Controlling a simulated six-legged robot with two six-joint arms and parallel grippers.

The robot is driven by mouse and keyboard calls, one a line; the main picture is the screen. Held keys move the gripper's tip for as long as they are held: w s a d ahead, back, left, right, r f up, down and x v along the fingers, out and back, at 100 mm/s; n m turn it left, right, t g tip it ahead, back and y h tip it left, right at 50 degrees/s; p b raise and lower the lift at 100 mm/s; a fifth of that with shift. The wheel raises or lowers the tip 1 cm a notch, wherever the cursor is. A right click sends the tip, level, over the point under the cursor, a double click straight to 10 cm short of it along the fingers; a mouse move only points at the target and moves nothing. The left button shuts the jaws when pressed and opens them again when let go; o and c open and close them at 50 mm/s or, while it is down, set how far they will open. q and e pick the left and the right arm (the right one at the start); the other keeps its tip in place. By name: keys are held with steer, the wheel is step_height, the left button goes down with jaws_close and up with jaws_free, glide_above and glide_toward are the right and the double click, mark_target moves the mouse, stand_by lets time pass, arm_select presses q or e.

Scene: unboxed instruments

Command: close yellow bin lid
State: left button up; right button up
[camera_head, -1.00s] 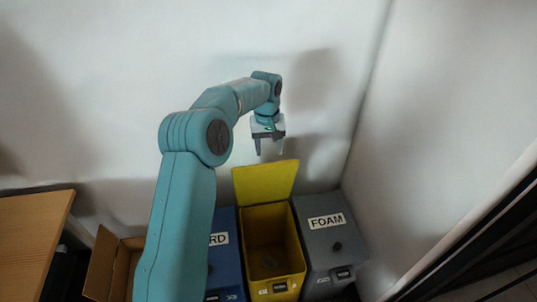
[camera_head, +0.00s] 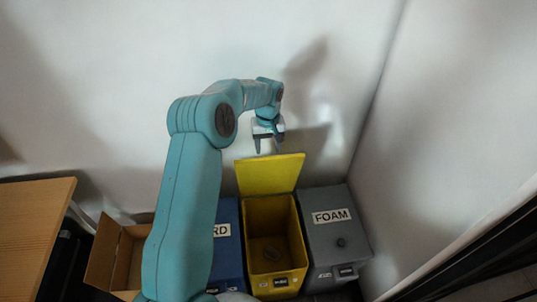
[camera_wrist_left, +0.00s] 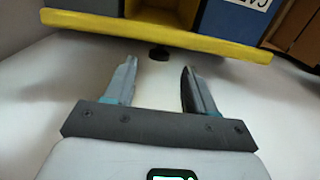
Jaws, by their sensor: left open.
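The yellow bin (camera_head: 272,285) stands between a blue bin and a grey bin. Its yellow lid (camera_head: 270,174) is open and stands up at the back near the wall. The bin is open at the top, and a dark round patch shows on its floor. My left gripper (camera_head: 268,148) is open and empty, just above and behind the lid's top edge. In the left wrist view the gripper (camera_wrist_left: 160,75) points at the lid's yellow edge (camera_wrist_left: 150,34), and a dark knob (camera_wrist_left: 159,53) shows below that edge, between the fingertips. My right gripper is not in view.
A grey bin (camera_head: 340,240) marked FOAM stands at the right with its lid shut. A blue bin (camera_head: 229,255) is at the left, partly behind my arm. A cardboard box (camera_head: 105,262) and a wooden table (camera_head: 35,225) are further left. White walls close the back and right.

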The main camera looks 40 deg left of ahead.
arm_select(q)
step_height(320, 180, down, 5)
steer(key=shift+r, duration=0.15)
jaws_close()
